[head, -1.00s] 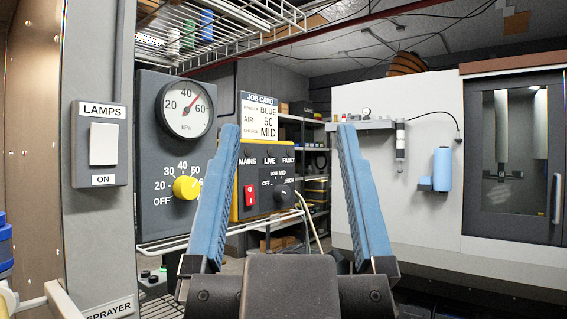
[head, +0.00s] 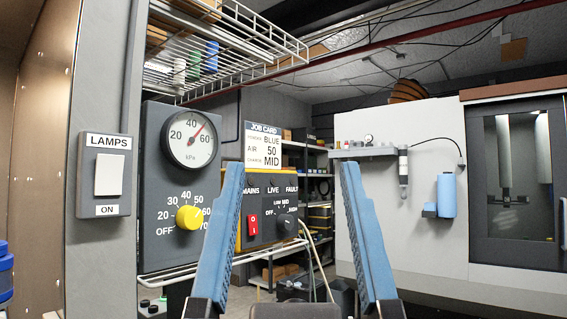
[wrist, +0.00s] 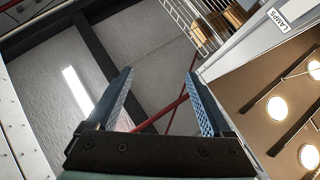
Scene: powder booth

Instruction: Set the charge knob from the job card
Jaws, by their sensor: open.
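The charge knob (head: 288,227) is a small dark knob on the yellow-edged control panel (head: 270,211), with OFF, LOW, MID and a partly hidden label around it. Its exact pointer direction is too small to tell. The job card (head: 263,146) above reads powder BLUE, air 50, charge MID. My gripper (head: 292,165) is open and empty; in the head view its blue fingers stand either side of the knob, apart from it. The left finger covers part of the panel's left side. In the wrist view my gripper (wrist: 160,73) faces the ceiling and the knob is not seen.
A lamps switch (head: 108,175) is on the left post. A wire shelf (head: 228,45) hangs above. A white cabinet (head: 430,235) stands right.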

